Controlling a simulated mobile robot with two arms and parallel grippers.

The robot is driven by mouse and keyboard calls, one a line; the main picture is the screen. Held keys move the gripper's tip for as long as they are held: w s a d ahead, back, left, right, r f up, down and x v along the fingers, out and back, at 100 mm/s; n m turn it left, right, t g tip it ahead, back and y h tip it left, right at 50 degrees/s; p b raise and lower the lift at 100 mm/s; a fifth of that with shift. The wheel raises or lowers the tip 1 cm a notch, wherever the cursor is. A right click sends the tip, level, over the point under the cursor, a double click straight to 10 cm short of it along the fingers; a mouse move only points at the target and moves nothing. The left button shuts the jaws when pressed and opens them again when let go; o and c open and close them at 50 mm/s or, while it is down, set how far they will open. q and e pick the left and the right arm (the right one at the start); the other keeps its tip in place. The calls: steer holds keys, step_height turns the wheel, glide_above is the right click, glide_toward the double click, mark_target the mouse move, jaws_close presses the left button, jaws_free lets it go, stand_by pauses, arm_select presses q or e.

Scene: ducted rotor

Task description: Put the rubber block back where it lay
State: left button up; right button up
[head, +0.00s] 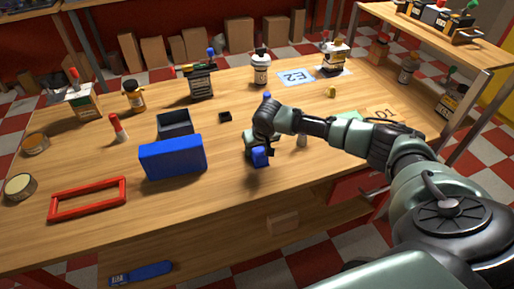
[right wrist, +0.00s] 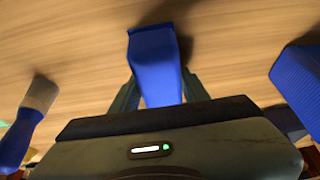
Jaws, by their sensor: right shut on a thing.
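The blue rubber block (head: 260,156) is held by my right gripper (head: 258,146) near the middle of the wooden table. In the right wrist view the blue block (right wrist: 157,68) sits between the two fingers of the right gripper (right wrist: 157,92), which are shut on it. The block points down toward the table, with a dark shadow near it; it looks slightly above the wood. Part of it is hidden by the fingers. My left gripper is not in view.
A big blue box (head: 173,157) and a dark open tray (head: 175,124) stand left of the gripper. A red frame (head: 88,199) lies front left. A grey-tipped thing (head: 302,140) is close right. Bottles stand at the back. The table's front middle is clear.

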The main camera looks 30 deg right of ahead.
steer(key=o, duration=1.3)
steer(key=v, duration=1.2)
steer(key=shift+d+r, duration=0.1)
